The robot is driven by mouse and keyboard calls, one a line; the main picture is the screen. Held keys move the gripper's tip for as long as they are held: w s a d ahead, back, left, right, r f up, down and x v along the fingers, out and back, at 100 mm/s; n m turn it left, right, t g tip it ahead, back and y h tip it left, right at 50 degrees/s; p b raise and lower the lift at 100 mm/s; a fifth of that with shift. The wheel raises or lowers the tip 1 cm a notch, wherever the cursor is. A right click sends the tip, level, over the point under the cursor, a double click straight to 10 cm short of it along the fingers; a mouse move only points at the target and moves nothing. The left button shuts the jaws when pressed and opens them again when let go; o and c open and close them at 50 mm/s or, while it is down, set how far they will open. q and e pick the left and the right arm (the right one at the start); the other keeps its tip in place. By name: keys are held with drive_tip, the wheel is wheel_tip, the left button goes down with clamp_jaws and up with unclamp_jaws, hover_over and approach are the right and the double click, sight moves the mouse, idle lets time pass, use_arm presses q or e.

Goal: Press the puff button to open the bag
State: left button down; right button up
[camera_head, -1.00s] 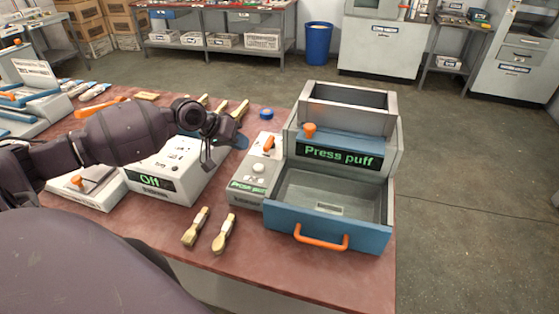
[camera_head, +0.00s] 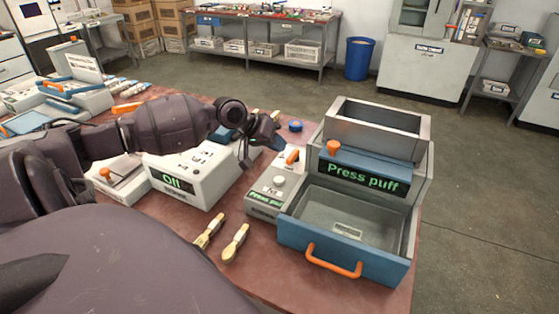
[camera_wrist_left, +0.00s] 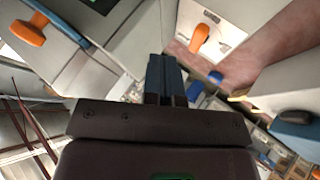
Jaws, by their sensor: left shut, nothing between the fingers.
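The grey control box (camera_head: 268,196) has a round pale button (camera_head: 279,181), an orange lever (camera_head: 292,157) and a green "Press puff" display. It stands left of the blue-and-grey machine (camera_head: 365,171), whose screen also reads "Press puff". My right gripper is out of view.
A white box (camera_head: 190,178) reading "Off" stands beneath my left arm. Two wooden utensils lie on the table, one (camera_head: 235,243) nearer the machine.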

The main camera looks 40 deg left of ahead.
use_arm(q)
drive_tip(key=f+b, duration=0.1)
drive_tip(key=f, duration=0.1)
drive_tip(key=b, duration=0.4)
hover_over(278, 178)
wheel_tip(278, 178, down, 4)
drive_tip(key=shift+s, duration=0.1)
drive_tip(key=shift+f, duration=1.15)
idle(0.8)
drive_tip(key=shift+f, duration=0.15)
